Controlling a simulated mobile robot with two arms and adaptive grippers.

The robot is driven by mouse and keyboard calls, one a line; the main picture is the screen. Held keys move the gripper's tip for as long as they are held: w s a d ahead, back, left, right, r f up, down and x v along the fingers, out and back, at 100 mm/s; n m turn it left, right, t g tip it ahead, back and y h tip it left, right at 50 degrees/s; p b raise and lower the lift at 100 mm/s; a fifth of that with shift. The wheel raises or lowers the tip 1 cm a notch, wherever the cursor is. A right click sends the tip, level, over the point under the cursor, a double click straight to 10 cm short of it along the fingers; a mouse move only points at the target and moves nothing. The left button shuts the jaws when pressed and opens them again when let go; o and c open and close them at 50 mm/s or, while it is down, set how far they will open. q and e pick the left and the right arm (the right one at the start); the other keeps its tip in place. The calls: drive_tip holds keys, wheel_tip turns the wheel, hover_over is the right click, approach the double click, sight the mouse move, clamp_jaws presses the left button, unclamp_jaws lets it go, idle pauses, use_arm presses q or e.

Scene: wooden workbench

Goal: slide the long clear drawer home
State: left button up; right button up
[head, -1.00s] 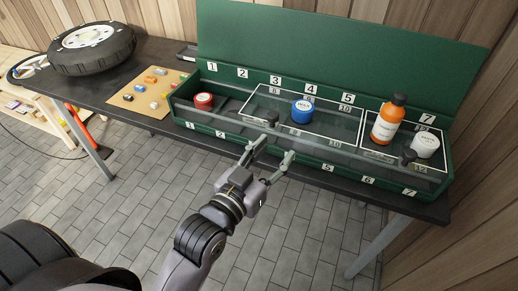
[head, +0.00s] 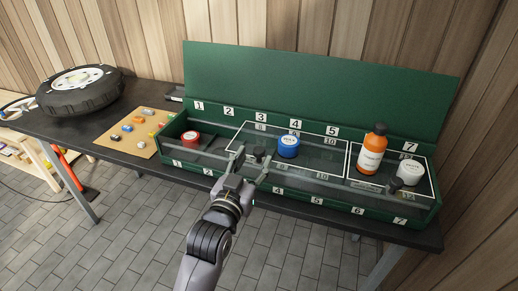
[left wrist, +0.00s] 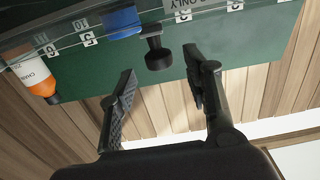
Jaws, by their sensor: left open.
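The long clear drawer (head: 318,158) is a see-through, white-edged panel in the green case (head: 300,203), spanning roughly from number 3 to beyond 5. Its black knob (head: 259,154) stands near its front left; the knob (left wrist: 157,52) also shows in the left wrist view. My left gripper (head: 252,162) is open and empty at the case's front edge. Its fingers point at the knob, which lies just beyond and between the tips in the left wrist view (left wrist: 162,78). I see no contact. My right gripper is out of view.
A blue tin (head: 289,147) stands within the long drawer's outline. An orange bottle (head: 372,150) and a white tin (head: 410,173) stand at a shorter clear section with its own knob (head: 395,185). A red tin (head: 191,139) sits at the left end.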

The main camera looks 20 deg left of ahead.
sight(257, 155)
use_arm(q)
drive_tip(key=shift+w+d, duration=0.1)
drive_tip(key=shift+w, duration=2.2)
clamp_jaws()
